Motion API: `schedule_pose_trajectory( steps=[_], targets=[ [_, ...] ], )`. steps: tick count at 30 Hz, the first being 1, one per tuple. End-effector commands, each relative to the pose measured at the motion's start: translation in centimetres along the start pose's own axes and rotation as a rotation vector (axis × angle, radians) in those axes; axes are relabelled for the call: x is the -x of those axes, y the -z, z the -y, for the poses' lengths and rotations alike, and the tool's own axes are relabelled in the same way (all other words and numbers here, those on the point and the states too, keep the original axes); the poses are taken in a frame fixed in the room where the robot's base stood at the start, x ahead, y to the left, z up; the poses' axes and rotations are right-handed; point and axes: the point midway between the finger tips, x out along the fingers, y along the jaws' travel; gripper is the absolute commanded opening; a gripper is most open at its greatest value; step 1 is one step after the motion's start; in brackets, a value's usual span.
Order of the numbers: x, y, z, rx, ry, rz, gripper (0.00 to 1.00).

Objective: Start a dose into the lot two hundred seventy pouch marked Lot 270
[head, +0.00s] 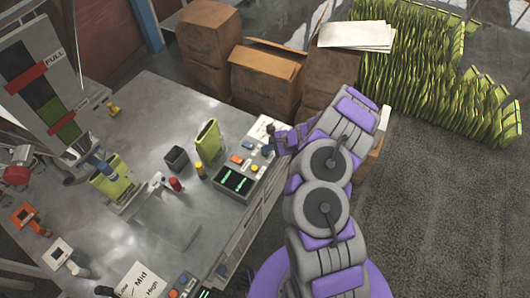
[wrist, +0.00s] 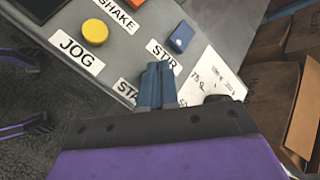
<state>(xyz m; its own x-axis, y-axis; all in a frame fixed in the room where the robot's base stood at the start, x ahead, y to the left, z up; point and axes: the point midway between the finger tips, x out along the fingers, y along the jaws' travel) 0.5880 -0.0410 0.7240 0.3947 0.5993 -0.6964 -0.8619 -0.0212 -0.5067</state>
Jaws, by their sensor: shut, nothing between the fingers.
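A green pouch (head: 112,178) stands at the filler's nozzle in the head view. A second green pouch (head: 208,140) stands on the table nearer the control panel (head: 240,172). No lot number is readable on either. My gripper (head: 272,140) is over the panel's far end. In the wrist view my gripper (wrist: 155,85) is shut and empty, its blue-grey fingertips near the STIR label (wrist: 163,55) and in front of a label beginning STA (wrist: 128,92). A yellow button (wrist: 95,28) sits by JOG and a blue button (wrist: 182,37) by STIR. Fingertip contact cannot be told.
A note (wrist: 208,90) with handwriting, partly reading 75 g, lies beside the panel labels. A level gauge (head: 45,85) marked FULL stands at left. A small dark box (head: 177,159) is on the table. Cardboard boxes (head: 265,80) and many green pouches (head: 420,65) lie beyond.

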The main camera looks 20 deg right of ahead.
Motion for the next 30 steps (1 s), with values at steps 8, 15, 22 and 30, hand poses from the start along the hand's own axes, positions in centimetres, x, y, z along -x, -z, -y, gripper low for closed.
schedule_pose_trajectory(
  steps=[8, 15, 22, 30],
  targets=[
    [-0.11, 0.07, -0.09, 0.000, 0.000, 0.000, 0.00],
    [-0.31, 0.20, -0.24, 0.000, -0.001, 0.000, 0.00],
    [-0.49, 0.32, -0.36, 0.000, -0.001, 0.000, 0.00],
    [-0.59, 0.41, -0.44, 0.000, -0.001, 0.000, 0.00]
  ],
)
